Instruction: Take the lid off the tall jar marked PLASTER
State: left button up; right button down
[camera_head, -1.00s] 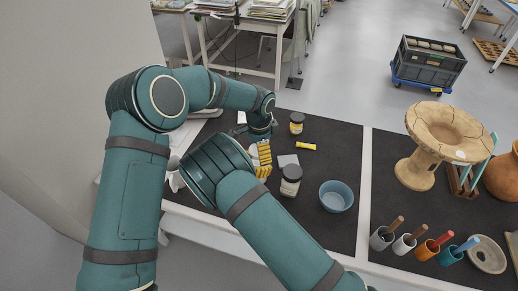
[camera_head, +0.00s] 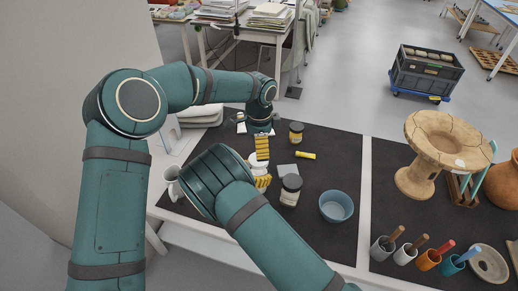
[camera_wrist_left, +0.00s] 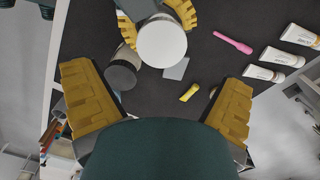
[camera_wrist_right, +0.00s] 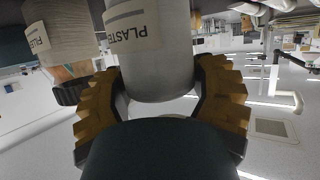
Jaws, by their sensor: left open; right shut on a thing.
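The tall white jar marked PLASTER (camera_wrist_right: 155,62) is held in my right gripper (camera_wrist_right: 165,112), whose yellow fingers close around its sides. In the head view the jar (camera_head: 257,168) shows as a small pale patch, mostly hidden by my right wrist and fingers (camera_head: 263,182). In the left wrist view its round white top, which looks like the lid (camera_wrist_left: 162,43), faces the camera between the right gripper's fingers. My left gripper (camera_wrist_left: 160,105) is open and empty. In the head view it (camera_head: 262,156) points down above the jar, with no contact visible.
A grey-lidded jar (camera_head: 290,190) stands close to the right gripper; another jar (camera_head: 296,132) stands farther back. A yellow tube (camera_head: 306,155), a grey square (camera_head: 287,170) and a blue bowl (camera_head: 336,206) lie nearby on the dark mat. Tool cups (camera_head: 428,258) stand at the right.

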pick_arm(q)
jog(key=shift+a+r+m, duration=0.1)
jog(key=shift+r+m, duration=0.3)
jog(key=shift+r, duration=0.05)
jog(key=shift+f, duration=3.85)
jog(key=shift+c, duration=0.2)
jog(key=c, duration=1.3)
jog(key=n, duration=0.7)
jog(key=shift+n, duration=0.3)
jog(key=shift+r, duration=0.3)
jog(key=shift+r, duration=0.85)
